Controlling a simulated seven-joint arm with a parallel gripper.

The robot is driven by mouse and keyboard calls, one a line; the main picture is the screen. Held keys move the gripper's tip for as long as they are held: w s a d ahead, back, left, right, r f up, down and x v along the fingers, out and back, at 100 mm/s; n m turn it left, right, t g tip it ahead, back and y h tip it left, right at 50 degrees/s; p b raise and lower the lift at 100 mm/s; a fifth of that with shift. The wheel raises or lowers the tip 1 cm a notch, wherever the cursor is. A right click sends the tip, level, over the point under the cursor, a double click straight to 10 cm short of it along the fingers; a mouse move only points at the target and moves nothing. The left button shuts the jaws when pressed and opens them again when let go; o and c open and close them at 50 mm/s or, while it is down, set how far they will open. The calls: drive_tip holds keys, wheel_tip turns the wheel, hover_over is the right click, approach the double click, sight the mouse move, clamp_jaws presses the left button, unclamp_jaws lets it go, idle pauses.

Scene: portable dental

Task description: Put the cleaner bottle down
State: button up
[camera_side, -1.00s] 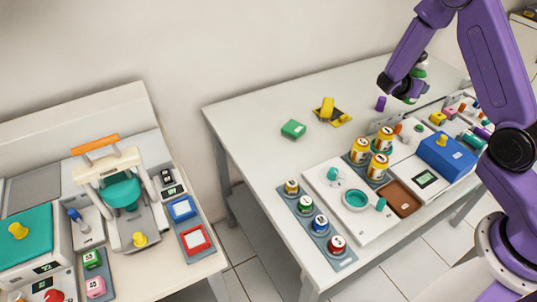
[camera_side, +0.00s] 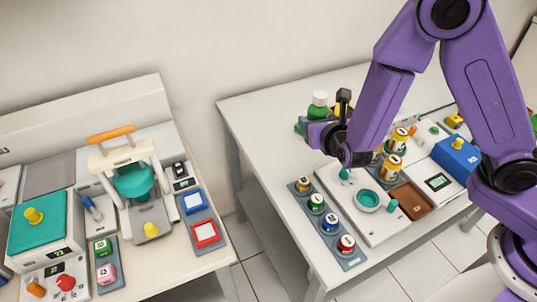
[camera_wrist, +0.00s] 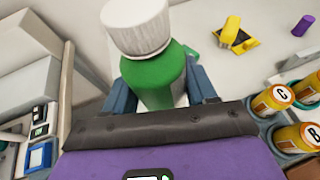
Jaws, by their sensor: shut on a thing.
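The cleaner bottle (camera_side: 318,108), green with a white cap, stands nearly upright in my gripper (camera_side: 318,128) over the left part of the right-hand table (camera_side: 260,108). In the wrist view, the green bottle (camera_wrist: 155,77) sits between my two blue-grey fingers (camera_wrist: 163,92), which are shut on its sides. The cap points toward the top of that view. The bottle's lower part is hidden behind my gripper, and I cannot tell its exact height above the table.
A green block (camera_wrist: 190,50) lies close behind the bottle. A yellow dustpan piece (camera_wrist: 230,30) and yellow cans (camera_wrist: 272,98) are to its right. Colored-lid jars (camera_side: 316,202) stand in a grey rack at the front. A gap separates the left bench (camera_side: 140,272).

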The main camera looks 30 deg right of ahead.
drive_tip(key=shift+s+a, duration=0.25)
drive_tip(key=shift+a, duration=0.4)
drive_tip(key=shift+w+a+f+n+y, duration=0.1)
drive_tip(key=shift+a+n+y, duration=0.15)
drive_tip(key=shift+n+y, duration=0.05)
drive_tip(key=w+a+f, duration=0.1)
drive_tip(key=w+f, duration=0.2)
drive_tip(key=w, duration=0.1)
drive_tip(key=w+a+f, duration=0.2)
drive_tip(key=w+f, duration=0.1)
drive_tip(key=w, duration=0.1)
drive_tip(key=w+a+f, duration=0.1)
drive_tip(key=w+f, duration=0.2)
drive_tip(key=w, duration=0.1)
drive_tip(key=shift+a+f, duration=0.1)
drive_tip(key=shift+a, duration=0.3)
drive_tip(key=shift+w+a+f, duration=0.1)
drive_tip(key=shift+w+f, duration=0.15)
drive_tip(key=shift+f, duration=1.55)
drive_tip(key=shift+f, duration=0.1)
drive_tip(key=o, duration=1.2)
